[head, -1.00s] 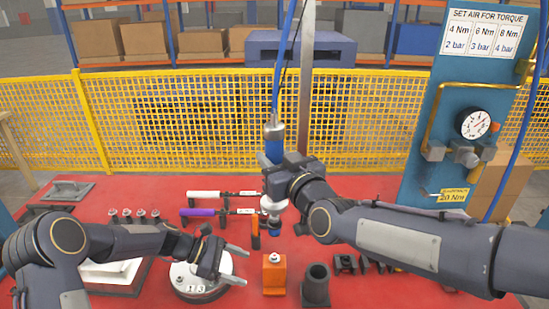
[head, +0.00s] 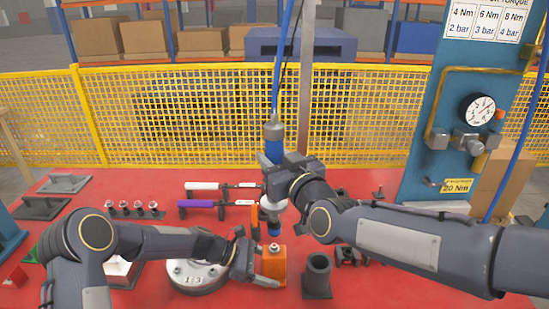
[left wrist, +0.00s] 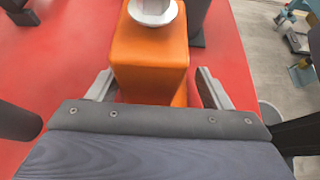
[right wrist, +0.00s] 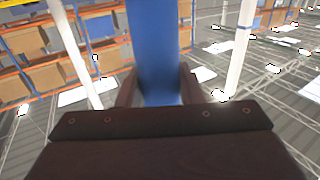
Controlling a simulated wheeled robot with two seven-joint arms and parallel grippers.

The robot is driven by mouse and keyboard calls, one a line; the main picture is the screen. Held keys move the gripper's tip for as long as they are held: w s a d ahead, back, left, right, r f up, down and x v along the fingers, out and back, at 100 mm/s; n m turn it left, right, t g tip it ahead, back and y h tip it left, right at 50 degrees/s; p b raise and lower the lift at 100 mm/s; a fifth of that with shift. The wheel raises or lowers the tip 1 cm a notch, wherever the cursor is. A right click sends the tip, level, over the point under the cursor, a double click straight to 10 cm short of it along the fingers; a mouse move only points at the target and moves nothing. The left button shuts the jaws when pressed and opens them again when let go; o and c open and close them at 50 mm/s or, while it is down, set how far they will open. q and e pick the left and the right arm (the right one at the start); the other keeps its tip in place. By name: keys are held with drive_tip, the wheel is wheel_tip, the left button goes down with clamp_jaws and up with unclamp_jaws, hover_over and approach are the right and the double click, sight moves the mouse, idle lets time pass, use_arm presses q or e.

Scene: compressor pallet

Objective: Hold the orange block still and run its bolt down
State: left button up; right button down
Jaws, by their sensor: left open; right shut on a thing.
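The orange block (head: 273,265) stands on the red table, with its bolt head (head: 274,246) on top. In the left wrist view the block (left wrist: 150,68) lies between the fingers of my left gripper (left wrist: 158,88), with a gap on each side. In the head view my left gripper (head: 262,268) is open at the block's left side. My right gripper (head: 275,185) is shut on the blue and silver hanging air driver (head: 274,150). The driver's lower end is above and slightly behind the block's bolt. The right wrist view shows the driver's blue body (right wrist: 155,50) between the fingers.
A round grey fixture (head: 195,278) sits left of the block and a dark cylinder (head: 317,275) close to its right. White and purple handled tools (head: 202,203) lie behind. A gauge panel (head: 465,120) stands at right.

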use_arm(q)
drive_tip(key=shift+d+f, duration=0.1)
drive_tip(key=shift+d, duration=0.15)
drive_tip(key=c, duration=1.2)
drive_tip(key=shift+c, duration=0.2)
use_arm(e)
drive_tip(key=shift+s+r, duration=0.1)
drive_tip(key=shift+s+r, duration=0.15)
drive_tip(key=shift+s, duration=0.35)
idle(0.4)
